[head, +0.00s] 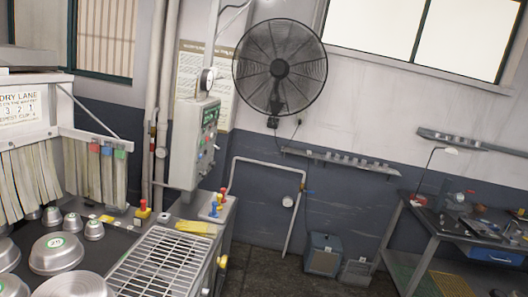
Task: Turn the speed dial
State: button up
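A grey control box (193,145) hangs on a pipe left of centre, above the end of the dark counter. Its right-hand face is seen at a steep angle and carries a green display (210,116) with several small knobs or buttons (209,146) below it. They are too small to tell which one is the speed dial or how it is set. A round gauge (208,76) sits above the box. My gripper is not in view.
Hanging strips (95,170) are behind. Red-and-yellow (143,211) and blue (214,210) fittings stand below the box.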

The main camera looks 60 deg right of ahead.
aim_at(204, 173)
jog(key=z, duration=1.9)
jog(key=k, duration=1.6)
jog(key=u, duration=0.6)
jog(key=i, duration=1.7)
